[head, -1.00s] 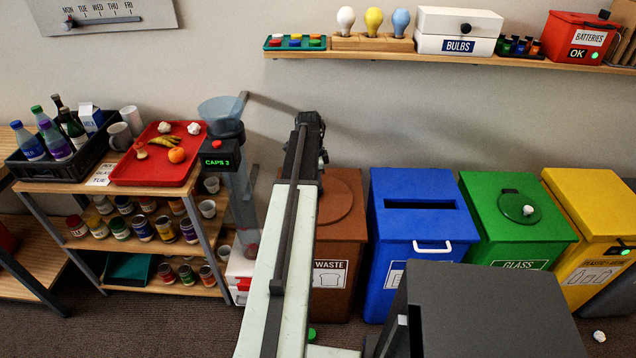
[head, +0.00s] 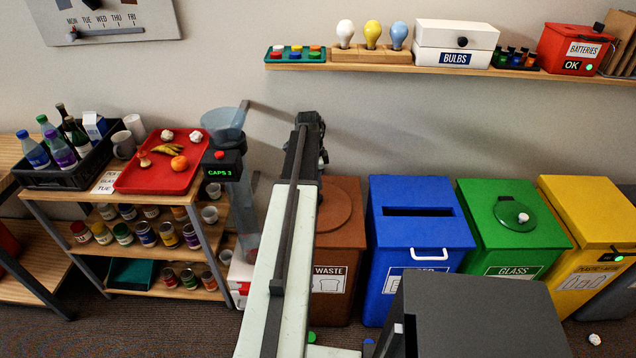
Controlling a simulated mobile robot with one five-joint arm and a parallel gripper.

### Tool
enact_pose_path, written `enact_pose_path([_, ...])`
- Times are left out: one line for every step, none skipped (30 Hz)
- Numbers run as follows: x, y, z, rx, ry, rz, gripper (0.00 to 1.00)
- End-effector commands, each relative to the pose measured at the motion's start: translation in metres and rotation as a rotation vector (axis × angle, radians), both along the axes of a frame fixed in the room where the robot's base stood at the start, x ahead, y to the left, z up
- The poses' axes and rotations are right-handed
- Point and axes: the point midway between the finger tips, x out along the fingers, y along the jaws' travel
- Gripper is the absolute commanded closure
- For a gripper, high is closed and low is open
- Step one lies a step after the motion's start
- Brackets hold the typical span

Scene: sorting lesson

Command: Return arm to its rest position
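My arm reaches up through the middle of the head view as a long pale link with a dark bar along it. Its dark far end, where my gripper (head: 307,128) appears to be, stands in front of the wall, left of the brown waste bin's lid. The fingers cannot be made out, so I cannot tell whether they are open or shut. No held object can be made out there.
A clear funnel column (head: 237,190) reading CAPS 3 stands close left of my arm. Brown (head: 338,255), blue (head: 418,260), green (head: 505,240) and yellow (head: 580,265) bins stand to the right. A wall shelf (head: 400,66) runs above. Crumpled white paper (head: 594,339) lies on the floor.

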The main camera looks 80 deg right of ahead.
Motion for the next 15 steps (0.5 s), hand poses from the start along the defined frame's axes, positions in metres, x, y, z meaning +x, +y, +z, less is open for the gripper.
enact_pose_path([0.000,0.000,0.007,0.000,0.000,0.000,1.00])
enact_pose_path([0.000,0.000,0.010,0.000,0.000,0.000,1.00])
enact_pose_path([0.000,0.000,0.012,0.000,0.000,0.000,1.00])
enact_pose_path([0.000,0.000,0.014,0.000,0.000,0.000,1.00])
enact_pose_path([0.000,0.000,0.016,0.000,0.000,0.000,1.00])
enact_pose_path([0.000,0.000,0.019,0.000,0.000,0.000,1.00])
enact_pose_path([0.000,0.000,0.021,0.000,0.000,0.000,1.00])
enact_pose_path([0.000,0.000,0.023,0.000,0.000,0.000,1.00])
enact_pose_path([0.000,0.000,0.026,0.000,0.000,0.000,1.00])
enact_pose_path([0.000,0.000,0.028,0.000,0.000,0.000,1.00])
enact_pose_path([0.000,0.000,0.030,0.000,0.000,0.000,1.00])
enact_pose_path([0.000,0.000,0.032,0.000,0.000,0.000,1.00])
enact_pose_path([0.000,0.000,0.032,0.000,0.000,0.000,1.00])
enact_pose_path([0.000,0.000,0.032,0.000,0.000,0.000,1.00])
enact_pose_path([0.000,0.000,0.032,0.000,0.000,0.000,1.00])
